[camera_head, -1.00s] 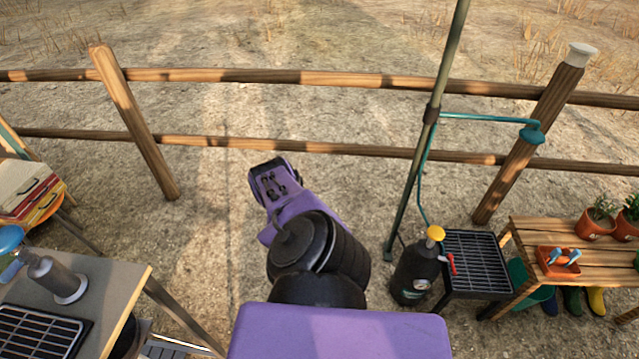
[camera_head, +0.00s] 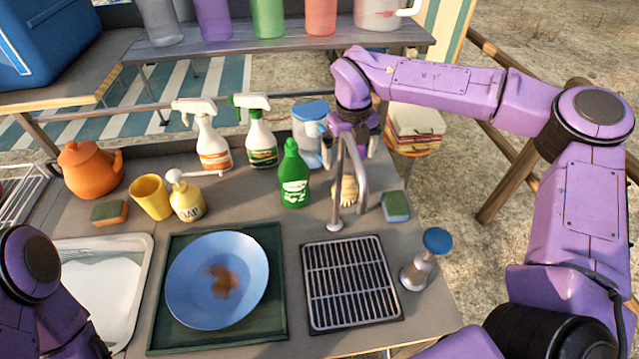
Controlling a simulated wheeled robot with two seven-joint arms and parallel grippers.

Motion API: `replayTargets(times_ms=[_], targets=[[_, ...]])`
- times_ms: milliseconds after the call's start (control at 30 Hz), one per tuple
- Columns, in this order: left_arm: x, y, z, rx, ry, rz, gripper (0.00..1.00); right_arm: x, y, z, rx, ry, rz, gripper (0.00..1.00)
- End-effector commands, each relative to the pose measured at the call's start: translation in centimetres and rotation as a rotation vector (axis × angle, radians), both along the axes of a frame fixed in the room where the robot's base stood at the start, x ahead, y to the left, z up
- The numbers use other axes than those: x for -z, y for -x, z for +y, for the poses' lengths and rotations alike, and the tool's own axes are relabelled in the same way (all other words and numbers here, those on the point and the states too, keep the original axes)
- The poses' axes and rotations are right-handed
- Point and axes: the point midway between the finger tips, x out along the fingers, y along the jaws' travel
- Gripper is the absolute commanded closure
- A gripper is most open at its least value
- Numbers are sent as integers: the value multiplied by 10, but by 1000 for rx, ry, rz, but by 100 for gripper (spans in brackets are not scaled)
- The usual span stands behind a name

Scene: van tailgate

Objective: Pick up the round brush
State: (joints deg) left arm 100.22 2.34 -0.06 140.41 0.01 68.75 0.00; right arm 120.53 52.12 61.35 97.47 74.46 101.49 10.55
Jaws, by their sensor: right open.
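The round brush seems to be the small tan item with pale bristles (camera_head: 348,190) standing on the grey counter behind the tap. The tap partly hides it. My right gripper (camera_head: 354,150) points down above and just behind it, with its jaws open and nothing seen between them. The tap's curved spout crosses in front of the fingers, so I cannot tell their exact gap to the brush. Part of my left arm shows at the lower left, but its gripper is out of view.
The metal tap (camera_head: 335,222) stands close in front. A green bottle (camera_head: 293,178), a blue-lidded jug (camera_head: 309,135) and a sponge (camera_head: 396,207) flank the brush. A drain grid (camera_head: 350,285), blue plate (camera_head: 190,285) and blue-topped steel item (camera_head: 420,265) lie nearer.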

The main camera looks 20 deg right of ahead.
Motion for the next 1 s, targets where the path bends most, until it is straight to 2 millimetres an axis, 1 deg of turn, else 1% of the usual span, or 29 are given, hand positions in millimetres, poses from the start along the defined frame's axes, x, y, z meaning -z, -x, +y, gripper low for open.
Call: replayTargets(times_ms=[33, 67, 133, 300, 467, 600, 700, 800, 967, 1000], targets=[[-1, 0, 0, 0, 1, -1, 57, -4, 1, 1, -2, -12, 9, 0], [-2, 0, 0, 0, 1, -1, 57, -3, 2, 2, -3, -17, 13, 0], [-4, 0, 0, 0, 1, -1, 57, 4, 4, 2, -4, -25, 21, 0], [-11, -1, -1, 2, 2, -2, 57, 36, 4, 3, -5, -25, 23, 0], [-18, -1, 0, 2, 1, -2, 57, 54, 3, 6, -9, -24, 23, 0], [-32, -1, 0, 1, 1, -2, 57, 79, 3, 9, -8, -23, 26, 0], [-33, -1, 0, 1, 1, -2, 57, 95, 3, 7, -5, -23, 21, 0], [-33, -1, 0, 1, 1, -2, 57, 101, 3, 7, -4, -23, 19, 0], [-32, -1, 0, 1, 1, -2, 57, 102, 2, 7, -5, -23, 18, 0], [-32, -1, 0, 1, 1, -2, 57, 102, 2, 7, -5, -23, 18, 10]])
